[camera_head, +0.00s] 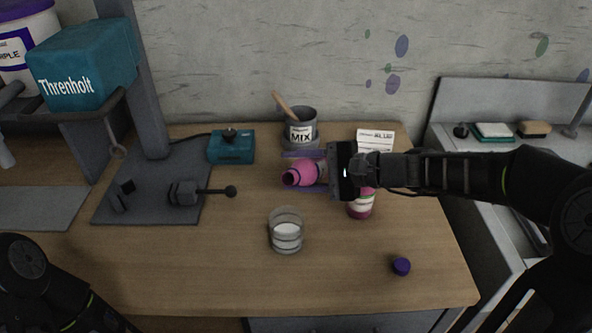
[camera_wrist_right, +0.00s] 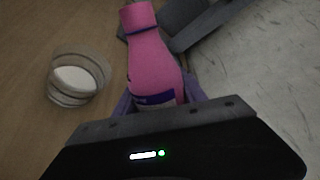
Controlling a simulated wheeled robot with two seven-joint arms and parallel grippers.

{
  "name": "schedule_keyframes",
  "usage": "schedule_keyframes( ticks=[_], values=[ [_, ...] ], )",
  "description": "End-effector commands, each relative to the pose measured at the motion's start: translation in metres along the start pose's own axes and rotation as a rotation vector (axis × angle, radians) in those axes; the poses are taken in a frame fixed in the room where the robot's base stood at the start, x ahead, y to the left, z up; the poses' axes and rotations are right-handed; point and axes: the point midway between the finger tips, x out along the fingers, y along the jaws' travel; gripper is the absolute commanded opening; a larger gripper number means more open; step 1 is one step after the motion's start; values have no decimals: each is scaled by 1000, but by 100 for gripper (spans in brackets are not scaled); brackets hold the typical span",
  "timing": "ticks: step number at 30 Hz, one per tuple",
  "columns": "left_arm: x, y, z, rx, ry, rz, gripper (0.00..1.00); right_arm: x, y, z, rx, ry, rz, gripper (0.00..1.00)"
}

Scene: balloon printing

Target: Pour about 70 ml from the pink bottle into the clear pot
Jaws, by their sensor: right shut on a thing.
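The pink bottle (camera_head: 300,174) is held by my right gripper (camera_head: 312,172), whose purple fingers are shut on its sides. The bottle is tipped over with its neck toward the left, above the table. In the right wrist view the pink bottle (camera_wrist_right: 153,62) shows its neck pointing away from the gripper. The clear pot (camera_head: 286,241) stands upright on the table, below and slightly left of the bottle in the head view, apart from it. Something whitish shows inside the pot. It also shows in the right wrist view (camera_wrist_right: 76,92). No stream is visible. My left gripper is out of view.
A purple cap (camera_head: 401,266) lies at the front right. A pink container (camera_head: 361,207) stands partly hidden behind my right gripper. The grey MIX can (camera_head: 300,134) and a card (camera_head: 376,139) are at the back. A teal box device (camera_head: 231,147) is at left. The front middle is clear.

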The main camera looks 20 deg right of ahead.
Motion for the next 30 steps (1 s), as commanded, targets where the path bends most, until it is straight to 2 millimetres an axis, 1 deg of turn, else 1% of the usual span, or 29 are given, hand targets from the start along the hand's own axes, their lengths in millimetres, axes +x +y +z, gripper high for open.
schedule_keyframes(
  ticks=[12,24,30],
  values=[
    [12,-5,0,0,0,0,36,1,2,-2,-51,17,-1,0],
    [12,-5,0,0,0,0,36,1,1,-2,-56,19,-1,0],
    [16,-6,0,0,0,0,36,1,2,-3,-66,23,-1,0]
  ],
)
